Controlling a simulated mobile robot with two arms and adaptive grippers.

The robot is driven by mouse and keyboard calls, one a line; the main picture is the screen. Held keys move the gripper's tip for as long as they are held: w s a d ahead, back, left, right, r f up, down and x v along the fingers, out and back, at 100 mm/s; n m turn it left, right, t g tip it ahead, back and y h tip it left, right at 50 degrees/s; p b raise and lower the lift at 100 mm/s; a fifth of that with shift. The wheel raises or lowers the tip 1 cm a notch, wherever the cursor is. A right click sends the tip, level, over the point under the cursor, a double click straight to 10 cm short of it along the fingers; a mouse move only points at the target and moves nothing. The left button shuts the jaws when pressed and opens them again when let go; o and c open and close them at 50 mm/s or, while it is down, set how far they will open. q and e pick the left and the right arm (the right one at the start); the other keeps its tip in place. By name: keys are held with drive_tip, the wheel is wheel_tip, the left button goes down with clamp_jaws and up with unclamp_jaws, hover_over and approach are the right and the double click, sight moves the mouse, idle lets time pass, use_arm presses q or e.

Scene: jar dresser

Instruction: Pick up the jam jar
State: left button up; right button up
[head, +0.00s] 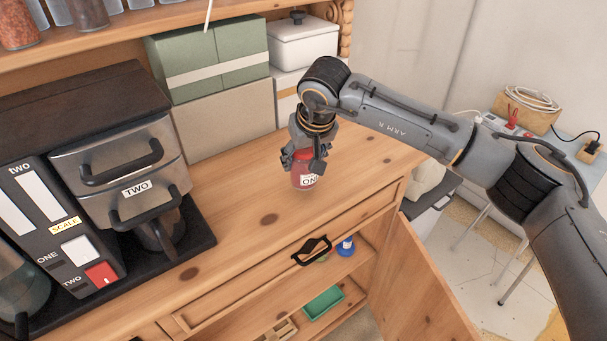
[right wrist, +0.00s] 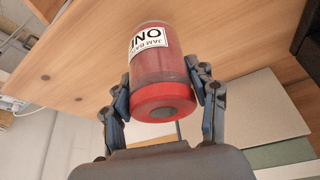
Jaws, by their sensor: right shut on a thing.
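The jam jar (head: 304,180) is a small red jar with a white label, upright at the right part of the wooden dresser top. In the right wrist view the jam jar (right wrist: 160,68) shows its red lid towards my palm and a label with large letters. My right gripper (head: 303,160) comes down over the jar from above, its fingers on both sides of it. In the right wrist view the right gripper (right wrist: 165,92) is shut on the jar near the lid. I cannot tell whether the jar's base touches the dresser top. My left gripper is not in view.
A coffee machine (head: 130,165) stands on a dark tray at the left. Green boxes (head: 208,55) and a white lidded box (head: 302,42) stand at the back. An open lower cupboard holds a green tray (head: 323,303). The dresser top (head: 240,215) around the jar is clear.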

sight(308, 157)
drive_tip(key=s+r+b, duration=0.1)
drive_tip(key=r, duration=0.1)
drive_tip(key=s+d+r+b, duration=0.1)
drive_tip(key=s+r, duration=0.1)
drive_tip(key=shift+s, duration=0.25)
drive_tip(key=s+d+r+b, duration=0.3)
drive_tip(key=s+r+b, duration=0.15)
drive_tip(key=s, duration=0.45)
use_arm(q)
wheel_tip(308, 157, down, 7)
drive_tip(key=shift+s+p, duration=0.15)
drive_tip(key=shift+p, duration=0.2)
use_arm(e)
drive_tip(key=w+d+f+m, duration=0.1)
drive_tip(key=d+f+m, duration=0.1)
drive_tip(key=d, duration=0.5)
drive_tip(key=w+d+f+m+h, duration=0.1)
drive_tip(key=d+f+m, duration=0.1)
drive_tip(key=d+f, duration=0.3)
drive_tip(key=d, duration=0.2)
drive_tip(key=shift+w+d+h, duration=0.3)
drive_tip(key=shift+w+d, duration=0.05)
drive_tip(key=shift+d, duration=0.05)
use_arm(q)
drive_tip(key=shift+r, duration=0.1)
use_arm(e)
drive_tip(key=shift+f, duration=0.1)
